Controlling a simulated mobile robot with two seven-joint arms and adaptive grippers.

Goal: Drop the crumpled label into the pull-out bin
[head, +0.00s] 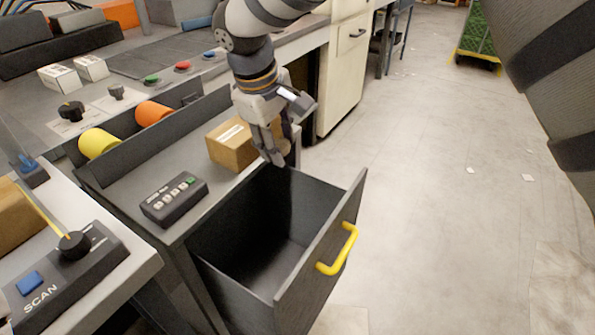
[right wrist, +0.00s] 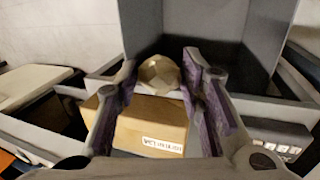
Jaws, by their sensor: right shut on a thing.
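The crumpled label (right wrist: 160,74) is a beige, faceted ball held between the fingertips of my right gripper (right wrist: 163,78). In the head view, the right gripper (head: 273,150) points down at the back edge of the open bin, and its fingers mostly hide the label. The pull-out bin (head: 318,268) is a dark grey drawer, pulled out, with a yellow handle (head: 339,250). Its visible inside looks empty. In the right wrist view, the bin (right wrist: 268,40) lies just beyond the fingertips. My left gripper is in neither view.
A brown carton (head: 229,151) stands on the counter close beside the right gripper. A SCAN console (head: 65,275) is at lower left. Open floor lies to the right.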

